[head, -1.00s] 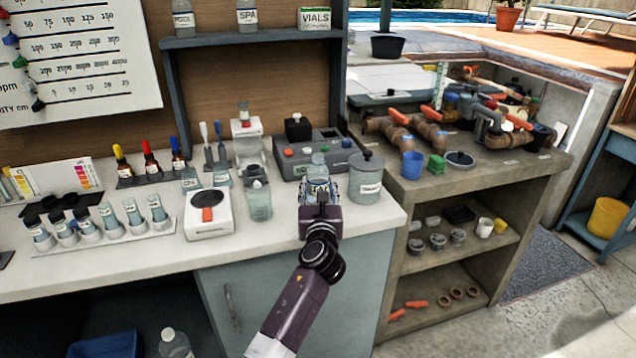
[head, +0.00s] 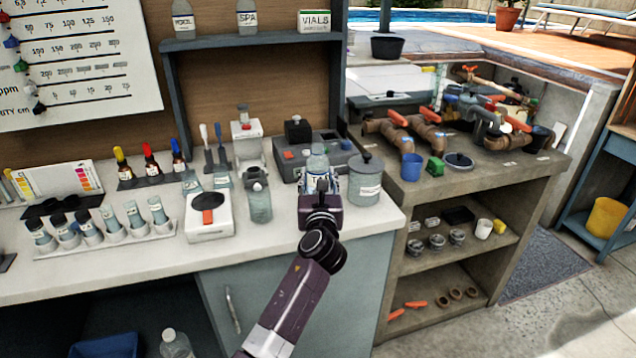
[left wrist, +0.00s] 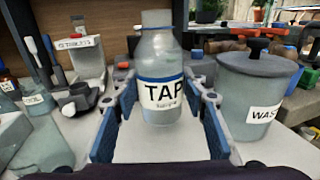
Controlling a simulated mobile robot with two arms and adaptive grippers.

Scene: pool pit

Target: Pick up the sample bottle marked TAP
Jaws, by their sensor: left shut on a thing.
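The sample bottle marked TAP (left wrist: 160,62) is clear, with a blue-edged white label, and stands upright between the fingers of my left gripper (left wrist: 163,108) in the left wrist view. In the head view the bottle (head: 318,160) is at the right end of the white counter, in front of a grey test device. My left gripper (head: 320,188) is shut on it from the front, and hides its lower part. A gap under the bottle cannot be made out. My right gripper is in neither view.
A lidded grey waste jar (head: 365,180) stands close on the right of the bottle. A clear bottle (head: 259,203) and a white device with an orange part (head: 208,213) stand to the left. The grey test device (head: 318,150) is close behind.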

